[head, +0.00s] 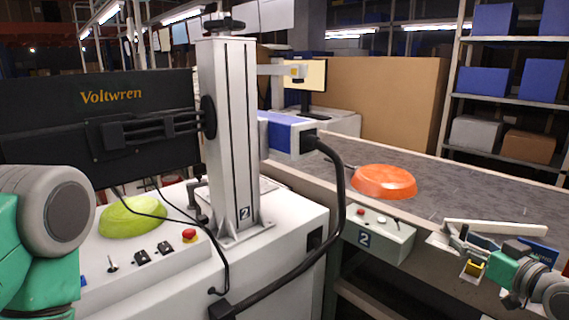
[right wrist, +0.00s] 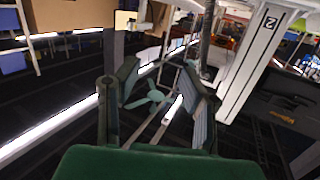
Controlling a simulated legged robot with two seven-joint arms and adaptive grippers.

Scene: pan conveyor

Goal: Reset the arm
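My right gripper (head: 456,254) is at the lower right of the head view, in front of the conveyor's near edge. In the right wrist view its two fingers (right wrist: 160,85) stand apart with nothing between them. My left arm enters at the left edge of the head view, but its gripper is out of view. An orange pan (head: 384,181) lies upside down on the grey conveyor belt (head: 440,190), apart from the right gripper. A yellow-green pan (head: 132,217) lies on the white machine at the left, partly crossed by a cable.
A white column (head: 230,140) with a blue and white device (head: 288,135) stands mid-view. A thick black cable (head: 339,200) hangs beside it. A control box (head: 378,236) and a white bar (head: 495,227) are near my right gripper. Shelves stand at the back right.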

